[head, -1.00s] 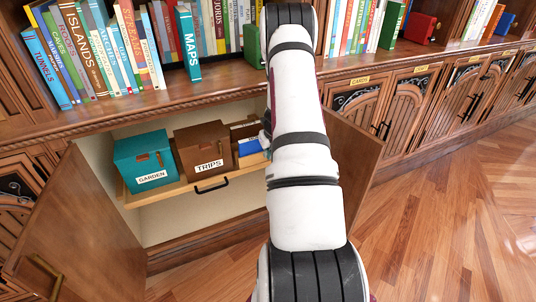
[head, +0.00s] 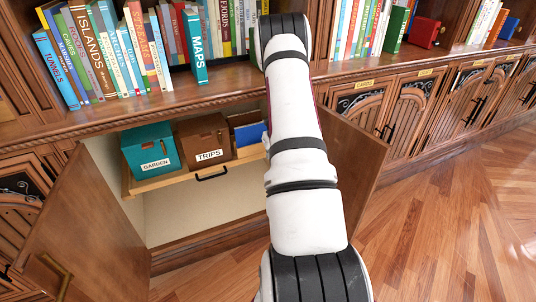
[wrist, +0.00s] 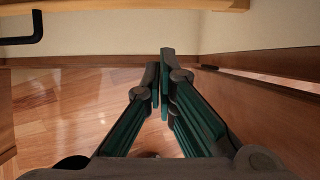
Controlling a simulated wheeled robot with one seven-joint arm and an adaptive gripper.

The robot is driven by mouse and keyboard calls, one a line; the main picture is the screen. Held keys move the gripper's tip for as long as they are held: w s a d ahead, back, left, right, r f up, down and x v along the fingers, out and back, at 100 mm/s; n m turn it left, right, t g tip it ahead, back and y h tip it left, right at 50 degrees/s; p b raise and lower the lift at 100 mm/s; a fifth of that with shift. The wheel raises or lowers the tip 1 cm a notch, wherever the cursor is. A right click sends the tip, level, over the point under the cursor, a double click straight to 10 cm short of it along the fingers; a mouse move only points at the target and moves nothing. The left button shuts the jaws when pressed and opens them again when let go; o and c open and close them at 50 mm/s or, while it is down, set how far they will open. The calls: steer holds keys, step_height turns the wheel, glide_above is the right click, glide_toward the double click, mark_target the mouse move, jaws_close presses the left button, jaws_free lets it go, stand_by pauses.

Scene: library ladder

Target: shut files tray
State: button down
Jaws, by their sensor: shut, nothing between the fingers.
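The wooden files tray (head: 165,184) sits in the open cabinet under the shelf in the head view, with its front and black handle (head: 212,174) facing out. It carries a teal GARDEN box (head: 148,150), a brown TRIPS box (head: 204,140) and blue files (head: 249,134). Its pale front edge (wrist: 130,6) and handle (wrist: 25,34) show at the top of the wrist view. My gripper (wrist: 162,62) is shut and empty, with its fingertips below the tray edge in that picture. Whether it touches the tray cannot be told. In the head view my arm hides the gripper and the tray's right end.
The left cabinet door (head: 80,225) and the right door (head: 352,165) both stand open beside the tray. Books (head: 110,50) line the shelf above. The space below the tray (head: 200,215) is empty. Wooden floor (head: 455,220) is clear at the right.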

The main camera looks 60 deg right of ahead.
steer(key=p+v, duration=0.2)
steer(key=v, duration=0.8)
steer(key=shift+s+a+p, duration=0.15)
steer(key=shift+s+p, duration=0.05)
steer(key=shift+p, duration=0.15)
